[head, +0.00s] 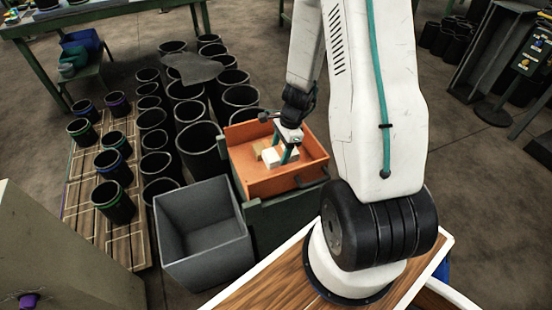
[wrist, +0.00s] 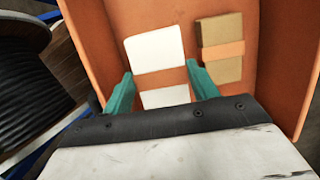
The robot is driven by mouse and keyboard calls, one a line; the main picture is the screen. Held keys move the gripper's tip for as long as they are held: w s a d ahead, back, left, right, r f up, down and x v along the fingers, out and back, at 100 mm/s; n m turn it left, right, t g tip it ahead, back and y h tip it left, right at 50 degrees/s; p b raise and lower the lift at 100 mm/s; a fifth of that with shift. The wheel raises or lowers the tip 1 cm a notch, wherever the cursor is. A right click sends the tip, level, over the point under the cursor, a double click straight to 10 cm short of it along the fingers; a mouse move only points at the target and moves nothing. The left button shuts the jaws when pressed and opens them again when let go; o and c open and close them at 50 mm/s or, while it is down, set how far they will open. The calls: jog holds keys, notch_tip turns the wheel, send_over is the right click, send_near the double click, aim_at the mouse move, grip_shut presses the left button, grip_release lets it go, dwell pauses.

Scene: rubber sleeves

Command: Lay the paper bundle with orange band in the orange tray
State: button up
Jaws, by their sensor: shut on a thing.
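The white paper bundle with an orange band (wrist: 155,50) is between the two teal fingers of my gripper (wrist: 161,84) in the wrist view. My gripper (head: 286,153) is shut on it, inside the walls of the orange tray (head: 285,182). The bundle also shows as a white block (head: 271,158) in the head view. The tray's inner wall shows in the wrist view (wrist: 92,40). I cannot tell whether the bundle touches the tray floor. The near end of the bundle is partly hidden by my gripper.
A brown bundle with an orange band (wrist: 221,65) lies in the tray, right of the white one in the wrist view. A grey open bin (head: 205,232) stands left of the tray. Black rubber sleeves (head: 200,145) stand behind and left of it.

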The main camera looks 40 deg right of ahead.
jog(key=shift+f, duration=3.1)
jog(key=o, duration=1)
jog(key=shift+f, duration=0.1)
